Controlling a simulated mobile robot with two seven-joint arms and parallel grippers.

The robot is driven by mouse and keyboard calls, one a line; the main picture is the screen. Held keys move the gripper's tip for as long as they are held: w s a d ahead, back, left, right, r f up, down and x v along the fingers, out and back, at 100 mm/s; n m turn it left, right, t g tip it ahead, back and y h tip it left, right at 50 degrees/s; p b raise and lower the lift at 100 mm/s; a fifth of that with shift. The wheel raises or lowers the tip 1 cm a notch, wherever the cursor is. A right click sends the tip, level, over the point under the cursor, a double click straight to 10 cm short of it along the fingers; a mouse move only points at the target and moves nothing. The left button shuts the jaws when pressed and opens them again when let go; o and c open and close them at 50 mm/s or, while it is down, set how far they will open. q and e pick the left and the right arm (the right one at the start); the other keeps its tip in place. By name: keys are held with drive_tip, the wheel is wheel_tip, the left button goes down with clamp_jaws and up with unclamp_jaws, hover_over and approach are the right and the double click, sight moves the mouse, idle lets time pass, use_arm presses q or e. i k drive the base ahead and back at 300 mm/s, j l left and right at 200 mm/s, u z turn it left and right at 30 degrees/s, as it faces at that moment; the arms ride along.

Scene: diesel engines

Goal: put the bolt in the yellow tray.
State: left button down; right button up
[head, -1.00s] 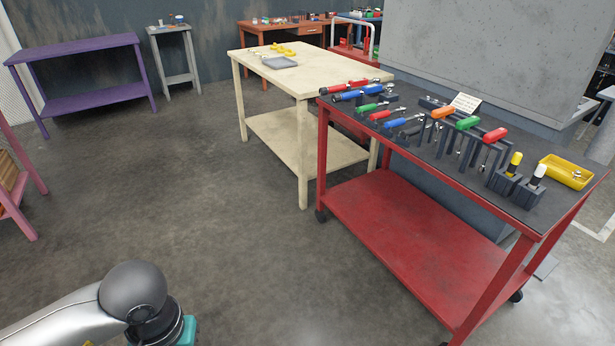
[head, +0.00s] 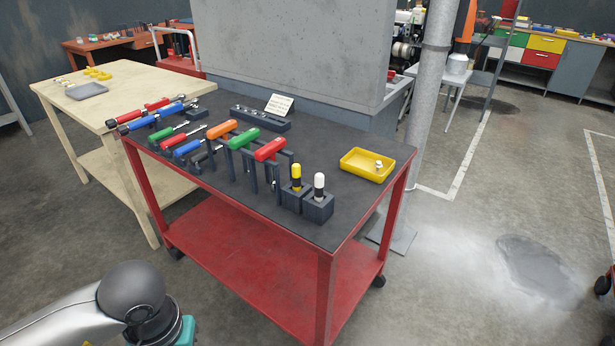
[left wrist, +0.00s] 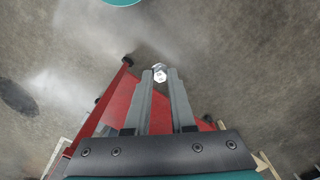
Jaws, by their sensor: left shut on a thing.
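The yellow tray (head: 367,165) sits on the dark top at the right end of the red cart. A small whitish metal piece lies inside it. In the left wrist view my left gripper (left wrist: 160,79) is shut on the bolt (left wrist: 160,73), whose silver hex head shows between the fingertips. The bolt's shank is hidden. In the head view only my left arm shows, at the lower left; its fingers and the bolt are out of sight there. My right gripper is in neither view.
The red cart (head: 245,262) holds several coloured-handle tools and two block-held drivers (head: 318,195) left of the tray. A cream table (head: 110,100) stands left. A concrete block (head: 290,50) and a grey post (head: 430,100) stand behind. Floor in front is open.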

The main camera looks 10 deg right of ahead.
sight(357, 164)
drive_tip(key=i+l, duration=0.15)
drive_tip(key=l, duration=0.25)
drive_tip(key=i+l, duration=0.2)
drive_tip(key=l, duration=0.2)
drive_tip(key=i+l+z, duration=0.1)
drive_tip(key=l, duration=0.25)
drive_tip(key=i+l, duration=0.2)
drive_tip(key=l, duration=0.2)
